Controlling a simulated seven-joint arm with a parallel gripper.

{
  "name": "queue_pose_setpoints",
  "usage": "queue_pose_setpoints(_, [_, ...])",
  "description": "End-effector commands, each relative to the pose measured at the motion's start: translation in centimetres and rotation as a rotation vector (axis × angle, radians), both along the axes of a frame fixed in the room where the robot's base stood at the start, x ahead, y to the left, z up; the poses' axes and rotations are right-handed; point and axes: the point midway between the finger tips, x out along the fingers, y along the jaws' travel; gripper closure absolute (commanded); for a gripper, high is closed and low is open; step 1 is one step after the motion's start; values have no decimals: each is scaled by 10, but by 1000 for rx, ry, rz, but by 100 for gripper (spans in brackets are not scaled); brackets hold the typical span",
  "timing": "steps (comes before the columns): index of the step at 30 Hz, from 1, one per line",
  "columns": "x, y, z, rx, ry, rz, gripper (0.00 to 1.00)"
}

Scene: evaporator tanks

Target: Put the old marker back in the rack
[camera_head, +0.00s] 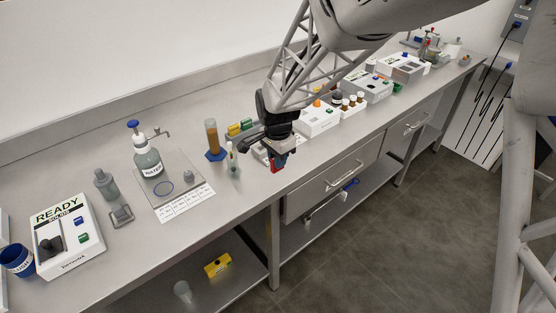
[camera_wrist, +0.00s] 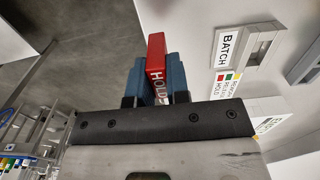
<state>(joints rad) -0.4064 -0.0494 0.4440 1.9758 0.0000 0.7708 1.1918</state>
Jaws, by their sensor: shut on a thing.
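My gripper (camera_head: 274,160) is shut on a red marker block, which shows below the fingers in the head view (camera_head: 279,166). In the wrist view, the red block (camera_wrist: 157,52) reads HOLD and sits between the blue fingertips of my gripper (camera_wrist: 158,80). It is held in the air near the bench's front edge. A yellow block (camera_head: 234,130) and a green block (camera_head: 246,124) stand side by side behind and left of my gripper, possibly in the rack. In the wrist view, a grey holder labelled BATCH (camera_wrist: 256,47) is at the right.
An amber-filled cylinder (camera_head: 212,140) and a small tube (camera_head: 232,160) stand left of my gripper. A WATER bottle (camera_head: 148,160) is farther left.

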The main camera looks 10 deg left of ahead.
Motion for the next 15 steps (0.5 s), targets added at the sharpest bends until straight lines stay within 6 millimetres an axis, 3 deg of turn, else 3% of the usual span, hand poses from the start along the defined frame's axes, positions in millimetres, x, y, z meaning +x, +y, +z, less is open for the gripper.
queue_pose_setpoints(8, [37, 14, 5, -1, 1, 0, 100])
queue_pose_setpoints(15, [90, 34, 11, -1, 1, 0, 100])
